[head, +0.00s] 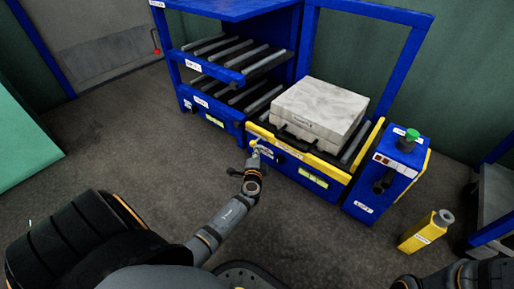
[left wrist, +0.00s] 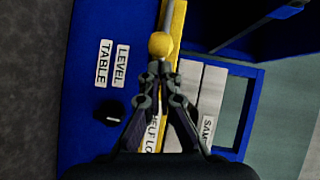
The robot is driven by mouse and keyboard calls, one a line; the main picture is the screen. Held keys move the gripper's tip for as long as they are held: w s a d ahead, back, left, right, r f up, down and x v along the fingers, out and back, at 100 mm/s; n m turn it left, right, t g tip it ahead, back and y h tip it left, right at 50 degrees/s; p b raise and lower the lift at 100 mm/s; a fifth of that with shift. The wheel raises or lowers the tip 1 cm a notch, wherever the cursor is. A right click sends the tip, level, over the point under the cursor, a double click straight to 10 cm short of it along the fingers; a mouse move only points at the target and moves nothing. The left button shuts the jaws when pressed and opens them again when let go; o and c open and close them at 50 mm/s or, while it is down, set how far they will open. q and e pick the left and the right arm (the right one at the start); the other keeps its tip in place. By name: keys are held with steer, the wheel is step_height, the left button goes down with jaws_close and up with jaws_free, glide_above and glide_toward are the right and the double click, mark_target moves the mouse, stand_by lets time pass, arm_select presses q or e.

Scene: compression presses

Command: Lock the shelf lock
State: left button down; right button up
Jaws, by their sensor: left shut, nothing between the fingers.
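The shelf lock shows in the left wrist view as a yellow ball knob (left wrist: 162,45) on a yellow bar. A label partly reading "SHELF LOCK" (left wrist: 155,135) is half hidden behind my fingers. My left gripper (left wrist: 161,70) is shut and empty, its fingertips just below the knob in that view; I cannot tell if they touch it. In the head view my left gripper (head: 257,152) is at the left end of the yellow front bar (head: 300,150) of the blue table.
A pale sample block (head: 320,108) lies on the roller table. A blue roller shelf (head: 240,70) stands to its left. A blue control box with a green button (head: 412,134) and a yellow post (head: 425,232) stand right. A black knob (left wrist: 115,115) sits near the "LEVEL TABLE" labels.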

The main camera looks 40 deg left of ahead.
mark_target(253, 142)
arm_select(q)
steer(key=shift+a, duration=0.2)
steer(key=a, duration=0.1)
steer(key=a+b, duration=0.1)
steer(key=a, duration=0.3)
steer(key=shift+w, duration=0.25)
steer(key=shift+d, duration=0.1)
